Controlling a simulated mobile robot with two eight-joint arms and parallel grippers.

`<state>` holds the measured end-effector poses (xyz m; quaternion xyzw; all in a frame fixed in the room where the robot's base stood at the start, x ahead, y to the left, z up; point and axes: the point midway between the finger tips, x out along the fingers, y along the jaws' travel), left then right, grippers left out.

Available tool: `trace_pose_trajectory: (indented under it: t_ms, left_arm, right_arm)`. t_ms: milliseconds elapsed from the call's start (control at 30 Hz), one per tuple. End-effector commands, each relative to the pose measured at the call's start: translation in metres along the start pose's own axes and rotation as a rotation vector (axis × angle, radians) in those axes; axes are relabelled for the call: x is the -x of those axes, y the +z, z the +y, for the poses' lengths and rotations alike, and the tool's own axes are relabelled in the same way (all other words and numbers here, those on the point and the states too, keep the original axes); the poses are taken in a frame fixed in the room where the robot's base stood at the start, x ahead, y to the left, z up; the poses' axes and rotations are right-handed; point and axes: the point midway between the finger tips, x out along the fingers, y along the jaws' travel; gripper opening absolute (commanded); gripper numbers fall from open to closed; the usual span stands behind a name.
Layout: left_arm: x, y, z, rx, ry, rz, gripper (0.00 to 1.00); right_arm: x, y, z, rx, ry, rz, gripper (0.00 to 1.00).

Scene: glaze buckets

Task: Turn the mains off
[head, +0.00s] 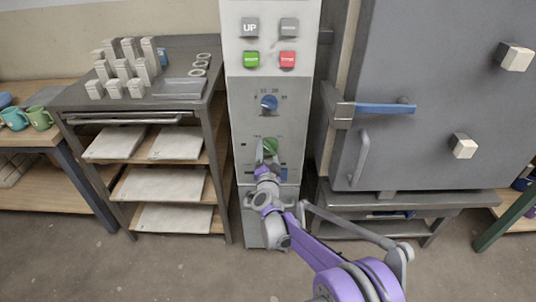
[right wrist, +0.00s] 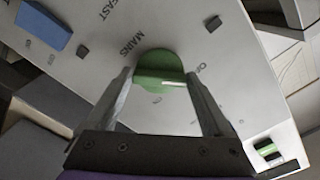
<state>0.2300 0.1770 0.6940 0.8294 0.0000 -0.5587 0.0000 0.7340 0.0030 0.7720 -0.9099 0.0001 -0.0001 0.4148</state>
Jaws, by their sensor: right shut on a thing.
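The control panel (head: 265,120) is a tall pale grey column in the middle of the head view. The mains switch is a green knob (head: 271,145) low on it, and it also shows in the right wrist view (right wrist: 160,68) beside the word MAINS. My right gripper (head: 267,153) is at this knob, with its two fingers (right wrist: 158,88) on either side, shut on it. In the wrist view the knob's pale mark points to the right. The gripper partly hides the knob in the head view. My left gripper is not in view.
Above are a blue dial (head: 269,102), a green button (head: 251,59) and a red button (head: 288,59). A grey kiln (head: 430,110) with a blue latch handle (head: 385,108) stands close on the right. A shelf rack (head: 215,130) with pale slabs stands on the left.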

Motion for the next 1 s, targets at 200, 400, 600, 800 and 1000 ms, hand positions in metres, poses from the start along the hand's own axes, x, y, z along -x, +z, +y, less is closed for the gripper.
trace_pose_trajectory:
  t_ms: [200,400,600,800,1000]
  left_arm:
    - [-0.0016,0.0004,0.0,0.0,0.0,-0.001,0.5]
    - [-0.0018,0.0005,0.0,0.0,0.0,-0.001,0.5]
    - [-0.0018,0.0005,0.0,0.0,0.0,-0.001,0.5]
    - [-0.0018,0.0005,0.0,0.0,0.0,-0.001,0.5]
    - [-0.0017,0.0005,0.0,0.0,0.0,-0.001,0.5]
  right_arm:
    - [0.0003,0.0005,0.0008,0.064,0.0,-0.001,0.29]
    - [0.0004,0.0004,0.0007,0.085,0.0,-0.001,0.29]
    - [0.0004,0.0004,0.0007,0.088,0.0,-0.001,0.29]
    - [0.0003,0.0004,0.0008,0.087,0.0,-0.001,0.96]
    - [0.0002,0.0002,0.0006,0.086,0.0,-0.001,1.0]
